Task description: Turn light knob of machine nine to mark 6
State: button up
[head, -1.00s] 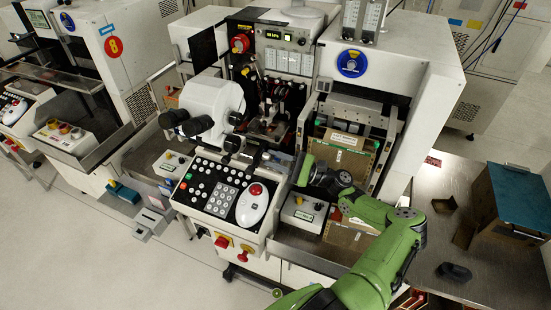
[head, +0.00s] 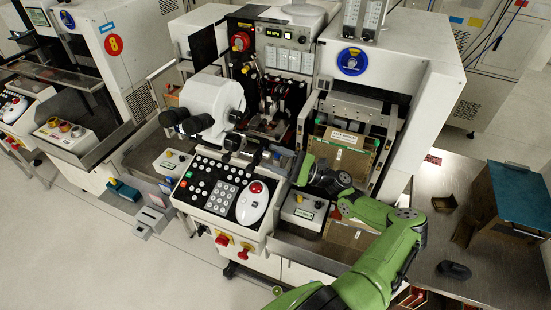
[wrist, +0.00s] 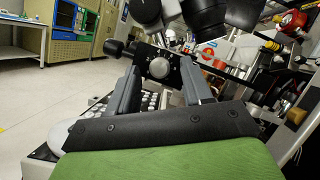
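A round light-grey knob (wrist: 160,67) sits on a dark panel with small white marks around it in the wrist view. The marks are too small to read, so I cannot tell its setting. My gripper (wrist: 160,64) is open, with one grey finger on each side of the knob and a visible gap to it on both sides. I cannot tell how deep the fingertips reach.
The microscope's black eyepieces (wrist: 205,15) are close above the fingers in the wrist view. The black control panel (head: 220,187) with a white trackball unit (head: 252,203) lies below. A metal side table (head: 485,255) holds a blue-topped box (head: 520,200).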

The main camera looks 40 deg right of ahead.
jog(key=b+v, duration=0.4)
jog(key=v, duration=1.1)
jog(key=shift+s+d+f, duration=0.15)
jog(key=shift+s+d, duration=0.05)
jog(key=shift+s, duration=0.1)
